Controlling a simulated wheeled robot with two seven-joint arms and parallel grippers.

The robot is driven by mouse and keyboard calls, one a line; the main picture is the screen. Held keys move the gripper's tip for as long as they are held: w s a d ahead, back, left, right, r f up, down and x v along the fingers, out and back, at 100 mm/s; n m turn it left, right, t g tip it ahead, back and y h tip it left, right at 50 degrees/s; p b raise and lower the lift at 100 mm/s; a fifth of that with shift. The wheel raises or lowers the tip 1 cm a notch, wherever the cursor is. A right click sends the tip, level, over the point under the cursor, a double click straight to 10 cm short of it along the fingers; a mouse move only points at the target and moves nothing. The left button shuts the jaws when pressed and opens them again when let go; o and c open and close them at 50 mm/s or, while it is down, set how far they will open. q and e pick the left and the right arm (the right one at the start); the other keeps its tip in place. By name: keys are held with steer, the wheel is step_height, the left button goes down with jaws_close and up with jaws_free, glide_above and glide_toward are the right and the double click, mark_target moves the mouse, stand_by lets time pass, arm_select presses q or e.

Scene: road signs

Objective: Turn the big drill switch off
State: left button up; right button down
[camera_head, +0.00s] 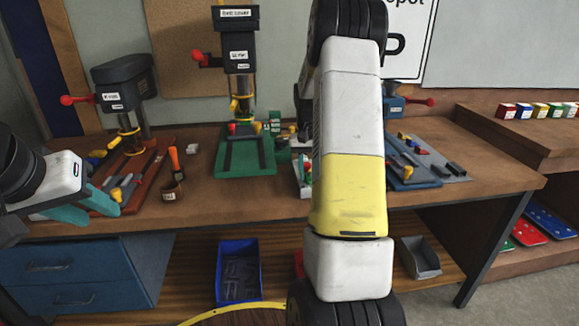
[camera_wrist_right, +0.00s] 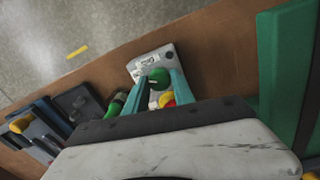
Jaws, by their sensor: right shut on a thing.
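The big drill (camera_head: 236,50) stands on a green base (camera_head: 246,157) at the middle of the bench, with a red-knobbed lever at its left. A pale switch box (camera_wrist_right: 146,62) lies on the bench in the right wrist view, with a green round knob (camera_wrist_right: 159,77) and red and yellow parts below it. My right gripper (camera_wrist_right: 160,82) has its teal fingers on either side of the green knob, shut on it. In the head view my right arm hides this gripper and most of the box. My left gripper (camera_head: 98,208) is at the left bench edge, its teal fingers apart and empty.
A smaller drill (camera_head: 125,85) on a red base stands at the left, near my left gripper. An orange-handled tool in a small holder (camera_head: 172,190) stands beside it. A blue-based machine (camera_head: 410,175) is at the right.

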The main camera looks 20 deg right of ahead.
steer(key=c, duration=1.1)
jaws_free()
steer(key=shift+o, duration=0.2)
step_height(320, 180, up, 7)
steer(key=shift+w+a+r, duration=0.1)
steer(key=shift+a+r, duration=0.05)
steer(key=shift+r, duration=0.3)
